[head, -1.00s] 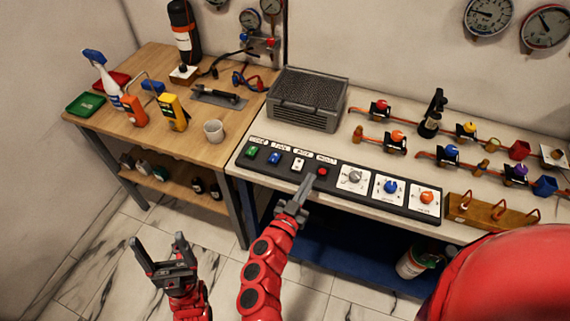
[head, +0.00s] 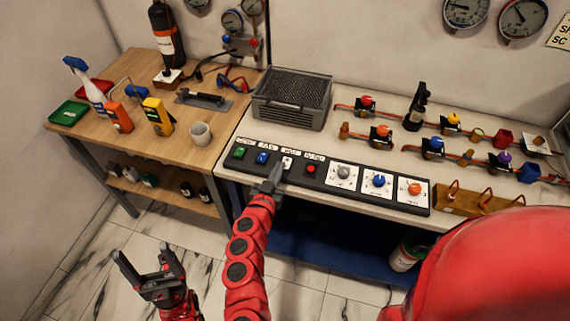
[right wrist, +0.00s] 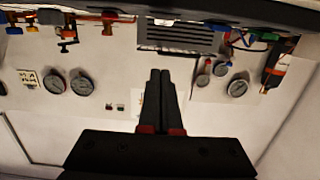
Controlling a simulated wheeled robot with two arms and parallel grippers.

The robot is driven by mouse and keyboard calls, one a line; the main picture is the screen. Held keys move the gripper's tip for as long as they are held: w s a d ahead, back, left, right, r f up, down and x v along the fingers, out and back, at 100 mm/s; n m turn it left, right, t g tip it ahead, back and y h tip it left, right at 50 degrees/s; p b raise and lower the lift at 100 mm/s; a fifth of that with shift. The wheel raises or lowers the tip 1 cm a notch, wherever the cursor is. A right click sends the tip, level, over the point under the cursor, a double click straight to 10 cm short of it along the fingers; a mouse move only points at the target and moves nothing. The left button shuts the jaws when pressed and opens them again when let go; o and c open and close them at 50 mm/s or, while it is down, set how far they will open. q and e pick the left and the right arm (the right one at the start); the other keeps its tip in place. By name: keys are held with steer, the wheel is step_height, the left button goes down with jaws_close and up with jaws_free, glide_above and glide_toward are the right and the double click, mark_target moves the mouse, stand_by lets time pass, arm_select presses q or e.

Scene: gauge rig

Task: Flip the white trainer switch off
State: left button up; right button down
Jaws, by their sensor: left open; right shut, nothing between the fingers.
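The white switch (head: 287,162) sits on the dark control panel (head: 322,183) along the bench's front edge, between a blue switch (head: 262,157) and a red button (head: 311,169). My right gripper (head: 277,171) is shut and empty, its tips just in front of and slightly left of the white switch. I cannot tell if they touch it. The tips partly cover the switch's lower area, and its position is too small to read. The right wrist view shows the shut fingers (right wrist: 160,75). My left gripper (head: 148,268) is open and empty, low over the floor.
A green switch (head: 239,152) is further left on the panel; several dials (head: 343,174) are to the right. A grey vented box (head: 292,98) stands behind. Valves and pipes (head: 380,132) fill the right bench. A wooden table (head: 150,120) adjoins on the left.

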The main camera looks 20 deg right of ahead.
steer(key=x, duration=0.6)
steer(key=shift+s+r+p, duration=0.1)
steer(key=shift+r+p, duration=0.05)
steer(key=shift+p, duration=0.2)
steer(key=f, duration=0.3)
steer(key=shift+w+f, duration=0.1)
steer(key=shift+w, duration=0.15)
steer(key=shift+d+f, duration=0.15)
steer(key=shift+f, duration=0.4)
steer(key=shift+p, duration=0.3)
